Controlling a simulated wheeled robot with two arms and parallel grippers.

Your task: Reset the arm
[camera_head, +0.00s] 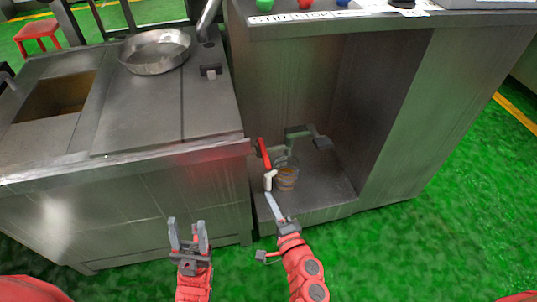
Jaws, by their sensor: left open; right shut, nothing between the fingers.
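My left gripper (188,236) is open and empty, its fingers pointing up in front of the left cabinet, near the bottom middle. My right gripper (272,205) is shut with nothing between its fingers. Its tip is just below a white spout in the picture; whether they touch I cannot tell. My two arms are red and come in from the bottom edge.
A red-handled tap (264,153) with a white spout (269,180) is by the recess of the right machine (400,110). A clear container (286,176) with brownish contents stands in the recess. A metal pan (155,51) sits on the left cabinet (120,210). Green floor (420,250) is clear at right.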

